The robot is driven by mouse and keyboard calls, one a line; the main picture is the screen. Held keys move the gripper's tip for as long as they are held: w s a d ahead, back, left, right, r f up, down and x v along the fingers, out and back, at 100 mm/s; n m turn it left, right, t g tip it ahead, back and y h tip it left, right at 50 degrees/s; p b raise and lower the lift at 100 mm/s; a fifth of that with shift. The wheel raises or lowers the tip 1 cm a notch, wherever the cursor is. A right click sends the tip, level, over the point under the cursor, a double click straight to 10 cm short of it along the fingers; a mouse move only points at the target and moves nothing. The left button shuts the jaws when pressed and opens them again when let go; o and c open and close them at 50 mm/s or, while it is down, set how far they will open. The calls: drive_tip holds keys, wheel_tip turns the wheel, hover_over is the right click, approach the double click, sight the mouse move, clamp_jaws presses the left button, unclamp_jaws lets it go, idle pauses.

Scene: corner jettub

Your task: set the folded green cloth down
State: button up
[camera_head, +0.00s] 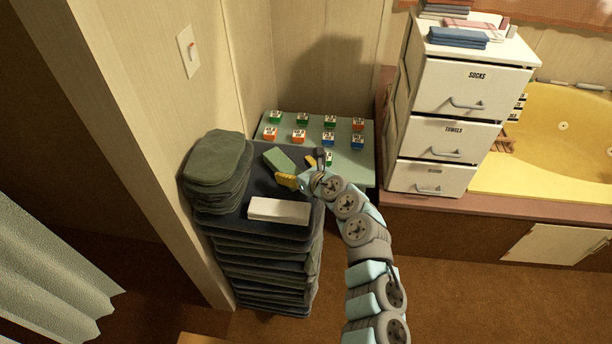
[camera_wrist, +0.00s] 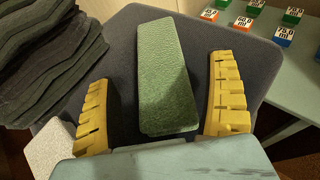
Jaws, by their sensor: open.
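The folded green cloth (camera_head: 279,160) lies flat on top of the dark grey stack (camera_head: 262,187). In the wrist view the green cloth (camera_wrist: 167,75) is a long, textured block between my two yellow fingers. My gripper (camera_head: 298,170) is open, with a gap on each side of the cloth. In the wrist view my gripper (camera_wrist: 162,80) has its fingers apart, and neither visibly touches the cloth. The cloth's near end comes close to the palm's edge.
A pile of dark green folded cloths (camera_head: 217,170) stands on the stack's left. A white block (camera_head: 279,210) lies at its front. Behind, a pale green table (camera_head: 345,165) holds several small labelled boxes. A drawer unit (camera_head: 460,110) stands at right, beside the yellow tub (camera_head: 570,130).

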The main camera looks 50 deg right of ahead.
drive_tip(key=shift+s+a, duration=0.15)
drive_tip(key=shift+s, duration=0.15)
drive_tip(key=shift+v, duration=0.85)
drive_tip(key=shift+s+r, duration=0.35)
drive_tip(key=shift+s, duration=0.2)
drive_tip(key=shift+s+r+p, duration=0.3)
drive_tip(key=shift+s+p, duration=0.1)
drive_tip(key=shift+s, duration=0.25)
drive_tip(key=shift+s+a+r, duration=0.2)
drive_tip(key=shift+s+a, duration=0.05)
drive_tip(key=shift+s, duration=0.3)
drive_tip(key=shift+o, duration=0.6)
drive_tip(key=shift+s, duration=0.15)
